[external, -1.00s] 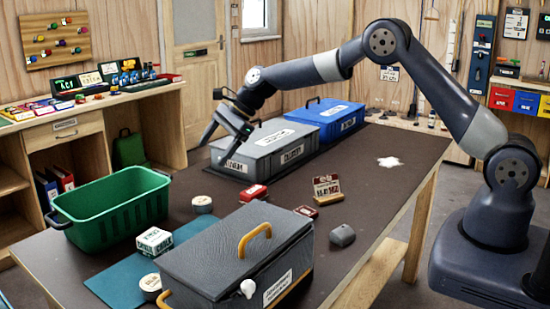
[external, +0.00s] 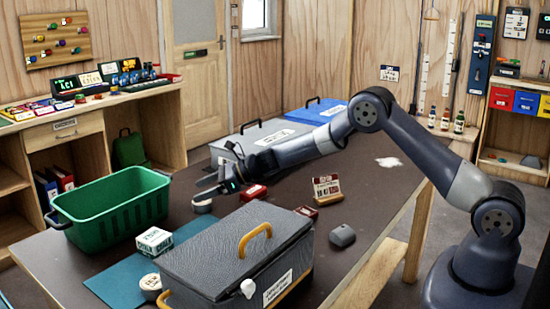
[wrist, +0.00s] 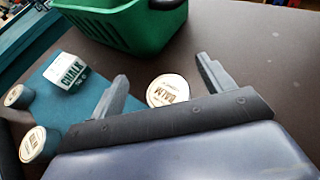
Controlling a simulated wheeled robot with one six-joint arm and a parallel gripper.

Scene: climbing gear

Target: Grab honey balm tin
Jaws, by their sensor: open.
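A round tin with a pale lid reading BALM (wrist: 168,91) lies on the dark table between the spread fingers of my gripper (wrist: 162,69) in the wrist view. The rest of its label is too small to read. In the external view this tin (external: 202,205) stands right of the green basket, and my gripper (external: 207,187) is just above it, open and empty. Another pale-lidded tin (wrist: 33,144) lies at the left of the wrist view; on the teal mat in the external view a round tin (external: 151,284) is partly hidden by the grey case.
The green basket (external: 112,212) stands left of the tin. A white chalk box (external: 154,241) sits on the teal mat (external: 112,284). A grey case (external: 225,257) with a yellow handle stands in front. A red item (external: 253,192) lies close by on the right.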

